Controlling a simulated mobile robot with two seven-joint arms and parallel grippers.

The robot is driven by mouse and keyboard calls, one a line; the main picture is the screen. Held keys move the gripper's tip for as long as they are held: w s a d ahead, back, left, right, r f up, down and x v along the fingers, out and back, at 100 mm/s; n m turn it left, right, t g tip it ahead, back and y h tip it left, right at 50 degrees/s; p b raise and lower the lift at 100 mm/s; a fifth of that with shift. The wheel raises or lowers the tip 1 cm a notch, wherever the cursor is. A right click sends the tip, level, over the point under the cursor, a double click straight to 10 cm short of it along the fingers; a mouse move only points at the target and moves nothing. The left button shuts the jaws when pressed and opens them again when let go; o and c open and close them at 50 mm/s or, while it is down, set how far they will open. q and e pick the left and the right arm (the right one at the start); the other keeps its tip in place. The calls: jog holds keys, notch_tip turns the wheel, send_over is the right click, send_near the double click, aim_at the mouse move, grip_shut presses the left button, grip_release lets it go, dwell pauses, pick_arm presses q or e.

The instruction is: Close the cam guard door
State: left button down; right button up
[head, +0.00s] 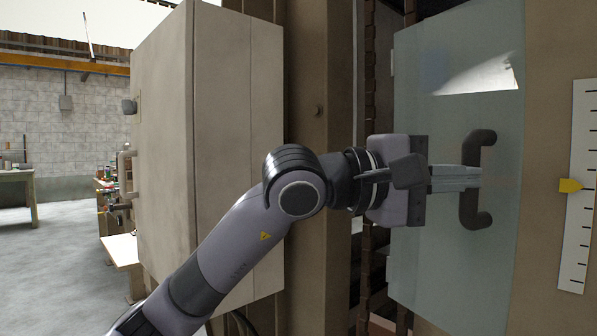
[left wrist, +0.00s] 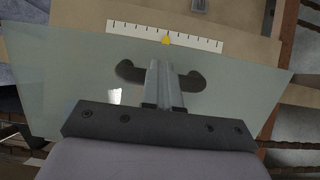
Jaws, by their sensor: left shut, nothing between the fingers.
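The cam guard door (head: 450,110) is a pale, see-through glass panel at the right of the head view. It also fills much of the left wrist view (left wrist: 230,90). A dark C-shaped handle (head: 468,212) is fixed on it, and the handle shows in the left wrist view (left wrist: 190,82). My left gripper (head: 478,177) is shut and empty. Its fingertips are at the handle's middle, and in the left wrist view they overlap the handle. I cannot tell whether they touch it. A dark gap with machine parts shows left of the door. My right gripper is not in view.
A white scale (head: 583,150) with a yellow pointer (head: 570,185) is on the tan panel right of the door. A large beige cabinet (head: 165,130) stands left of my arm. A workbench (head: 18,177) stands far left on open floor.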

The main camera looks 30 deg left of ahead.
aim_at(511, 176)
pick_arm(q)
jog(key=x, duration=0.4)
jog(key=shift+w+d, duration=0.2)
jog(key=shift+d, duration=0.15)
jog(key=shift+w+d, duration=0.4)
jog(key=shift+w, duration=0.1)
jog(key=shift+w+d, duration=0.25)
jog(key=shift+w, duration=0.1)
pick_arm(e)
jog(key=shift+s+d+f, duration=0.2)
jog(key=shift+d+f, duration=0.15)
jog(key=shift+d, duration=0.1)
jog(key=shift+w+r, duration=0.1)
